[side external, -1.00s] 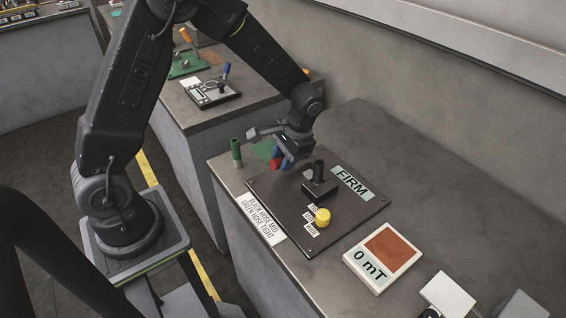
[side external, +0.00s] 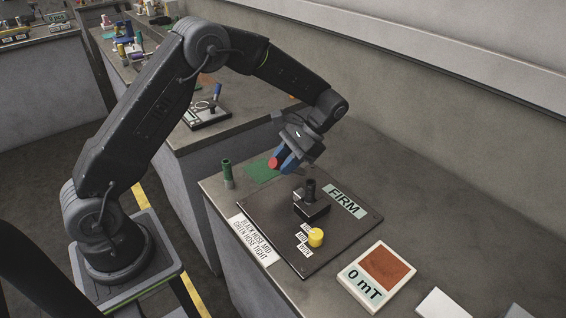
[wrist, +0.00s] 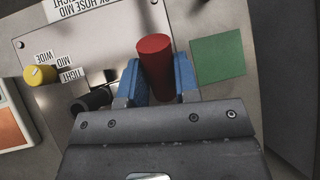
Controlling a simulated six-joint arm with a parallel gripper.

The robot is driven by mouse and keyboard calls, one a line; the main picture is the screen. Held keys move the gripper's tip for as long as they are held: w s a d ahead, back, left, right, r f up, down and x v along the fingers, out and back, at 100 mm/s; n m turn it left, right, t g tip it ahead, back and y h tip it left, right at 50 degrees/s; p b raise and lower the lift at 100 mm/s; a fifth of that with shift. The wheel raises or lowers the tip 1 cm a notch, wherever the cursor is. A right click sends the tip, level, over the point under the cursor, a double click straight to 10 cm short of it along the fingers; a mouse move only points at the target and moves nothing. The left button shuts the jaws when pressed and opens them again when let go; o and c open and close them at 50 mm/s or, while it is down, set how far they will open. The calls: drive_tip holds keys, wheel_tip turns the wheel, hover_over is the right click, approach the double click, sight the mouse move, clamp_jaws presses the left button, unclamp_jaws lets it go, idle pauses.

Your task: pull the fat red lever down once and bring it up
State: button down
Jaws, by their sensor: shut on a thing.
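My gripper (side external: 286,160), with blue fingers, is shut on a fat red cylinder (wrist: 154,62), whose red end also shows in the side view (side external: 273,162). It holds the cylinder above the bench, close to the green patch in the side view. I cannot see whether the cylinder is joined to a lever arm or mount; the fingers hide its lower part. No other red lever shows on the dark panel (side external: 272,218).
A black post in a black block (side external: 311,204) stands on the panel beside a yellow knob (side external: 316,237). A "0 mT" display (side external: 376,276) lies to the right.

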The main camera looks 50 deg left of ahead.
drive_tip(key=shift+r, duration=0.1)
drive_tip(key=c, duration=0.8)
unclamp_jaws()
drive_tip(key=shift+c, duration=0.2)
drive_tip(key=shift+w, duration=0.1)
drive_tip(key=v, duration=0.7)
drive_tip(key=shift+w, duration=0.15)
drive_tip(key=shift+r, duration=0.15)
